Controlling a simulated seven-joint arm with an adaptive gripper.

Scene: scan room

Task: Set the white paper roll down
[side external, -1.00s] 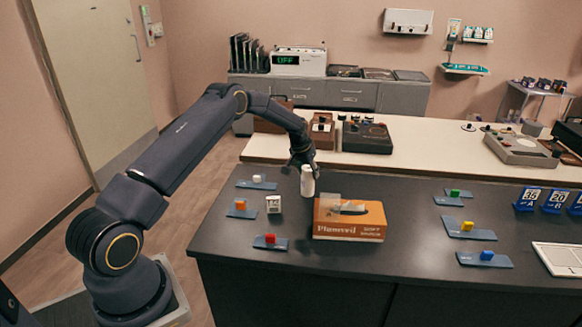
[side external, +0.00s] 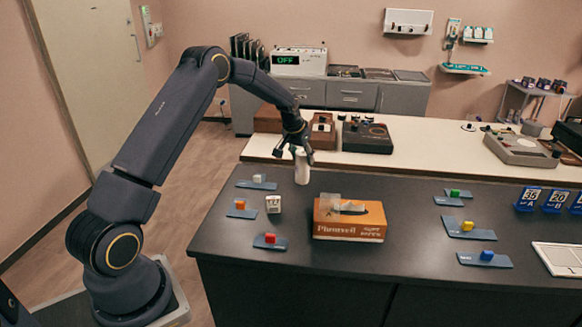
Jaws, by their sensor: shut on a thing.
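The white paper roll (side external: 302,168) is upright near the far left part of the dark table (side external: 420,265), behind the orange box. My gripper (side external: 297,151) points down and is shut on the top of the roll. The fingers partly hide the roll's upper end. I cannot tell for sure whether its bottom touches the table or hangs a little above it.
The orange box (side external: 350,219) stands in front of the roll. More trays (side external: 468,229) lie to the right. Bare tabletop lies between box and right trays.

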